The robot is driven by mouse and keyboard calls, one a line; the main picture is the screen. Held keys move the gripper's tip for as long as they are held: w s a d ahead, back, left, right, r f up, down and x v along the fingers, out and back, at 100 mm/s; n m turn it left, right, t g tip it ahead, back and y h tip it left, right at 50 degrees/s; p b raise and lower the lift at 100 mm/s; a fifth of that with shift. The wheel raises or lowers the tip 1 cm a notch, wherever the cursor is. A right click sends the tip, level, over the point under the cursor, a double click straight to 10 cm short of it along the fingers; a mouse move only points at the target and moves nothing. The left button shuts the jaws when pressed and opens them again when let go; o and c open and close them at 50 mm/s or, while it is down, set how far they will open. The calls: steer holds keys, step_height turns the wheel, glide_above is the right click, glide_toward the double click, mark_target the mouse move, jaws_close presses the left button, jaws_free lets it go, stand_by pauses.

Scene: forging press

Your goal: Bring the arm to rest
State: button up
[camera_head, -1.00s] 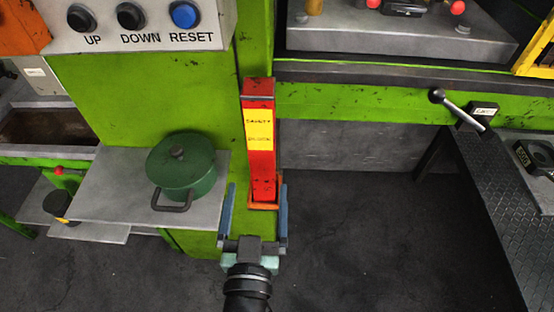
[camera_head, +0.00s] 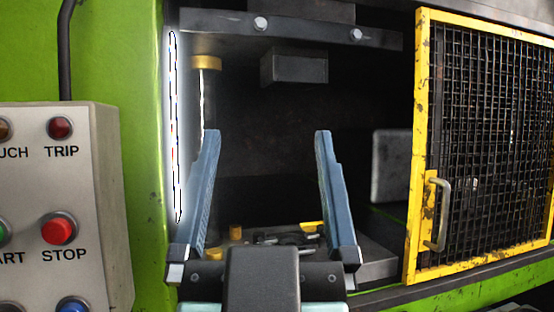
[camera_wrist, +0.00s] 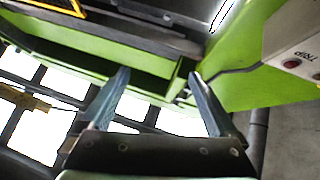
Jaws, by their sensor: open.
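My gripper (camera_head: 268,145) is open and empty. In the head view its two blue fingers point up in front of the dark press opening (camera_head: 300,140), wide apart with nothing between them. In the wrist view the fingers (camera_wrist: 160,80) spread apart below the green press frame (camera_wrist: 140,62). I cannot tell from the head view how far the fingertips are from the press.
A yellow-framed mesh guard door (camera_head: 421,140) with a handle (camera_head: 440,215) stands right of the opening. A control box (camera_head: 85,180) with STOP (camera_head: 58,231) and TRIP (camera_head: 60,128) buttons is at left. Dark items lie in the press bed (camera_head: 285,238). Bright panels (camera_wrist: 35,135) show in the wrist view.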

steer(key=shift+t, duration=0.5)
steer(key=s+r, duration=0.2)
steer(key=r, duration=0.1)
steer(key=shift+s+d+r, duration=0.2)
steer(key=shift+d+r, duration=0.05)
steer(key=shift+d, duration=0.15)
steer(key=shift+r, duration=0.1)
step_height(320, 180, up, 4)
steer(key=p, duration=0.4)
